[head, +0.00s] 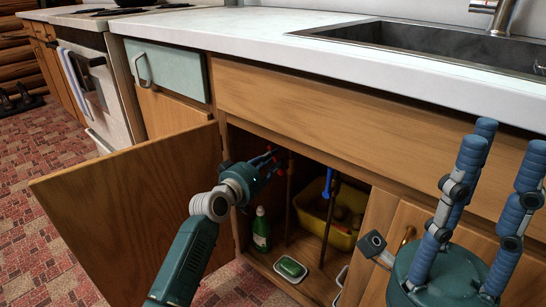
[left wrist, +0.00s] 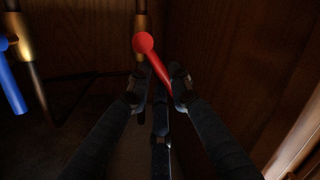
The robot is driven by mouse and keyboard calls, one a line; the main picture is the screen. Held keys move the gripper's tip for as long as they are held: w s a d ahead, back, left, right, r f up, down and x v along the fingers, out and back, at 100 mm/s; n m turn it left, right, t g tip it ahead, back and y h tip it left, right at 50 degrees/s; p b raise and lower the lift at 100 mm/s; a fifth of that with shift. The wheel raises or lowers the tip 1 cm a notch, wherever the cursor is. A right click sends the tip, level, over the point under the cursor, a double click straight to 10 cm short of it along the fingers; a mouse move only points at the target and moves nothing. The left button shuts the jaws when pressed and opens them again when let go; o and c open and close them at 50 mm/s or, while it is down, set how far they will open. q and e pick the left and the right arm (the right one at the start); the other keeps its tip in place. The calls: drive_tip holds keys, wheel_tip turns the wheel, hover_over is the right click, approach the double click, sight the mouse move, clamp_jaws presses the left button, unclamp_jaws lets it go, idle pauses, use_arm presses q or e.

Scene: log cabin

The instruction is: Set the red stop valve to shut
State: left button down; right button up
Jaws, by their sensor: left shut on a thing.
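The red stop valve's lever (left wrist: 158,65) shows in the left wrist view, in front of an upright copper-coloured pipe (left wrist: 141,22). Its round red end is at the upper left and the lever slants down to the right, at an angle to the pipe. My left gripper (left wrist: 157,80) is shut on the red lever, with the fingers on either side of its lower part. In the head view my left gripper (head: 268,166) reaches into the open sink cabinet, and small red parts show at its fingers. My right gripper (head: 506,150) is open and empty, fingers pointing up, in front of the cabinet's right side.
A blue valve lever (head: 328,183) hangs on another pipe to the right; it also shows in the left wrist view (left wrist: 13,88). A yellow tub (head: 343,238), green bottle (head: 261,230) and green sponge in a dish (head: 291,268) stand below. The open cabinet door (head: 125,215) is left of my arm.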

use_arm(q)
drive_tip(key=shift+f, duration=0.1)
drive_tip(key=c, duration=1.6)
unclamp_jaws()
drive_tip(key=shift+o, duration=0.2)
drive_tip(key=shift+s+a, duration=0.1)
drive_tip(key=v, duration=1.1)
drive_tip(key=shift+s+a, duration=0.2)
drive_tip(key=shift+s, duration=0.15)
